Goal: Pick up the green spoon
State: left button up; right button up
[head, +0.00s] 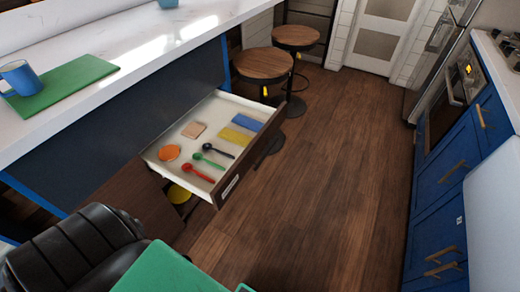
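The green spoon (209,161) lies in an open drawer (168,130) under the white counter. It sits between a red spoon (198,173) and a dark blue spoon (218,151), and its handle points to the lower right. Nothing covers it. Neither of my grippers is in view, and nothing holds the spoon.
The drawer also holds an orange item (169,152), a tan block (194,130), a yellow block (235,136) and a blue block (247,122). A blue mug (20,77) stands on the counter. Stools (263,64) stand beyond the drawer. The wooden floor (330,170) is clear.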

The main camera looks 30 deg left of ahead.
aim_at(197, 157)
jog(key=u, duration=1.55)
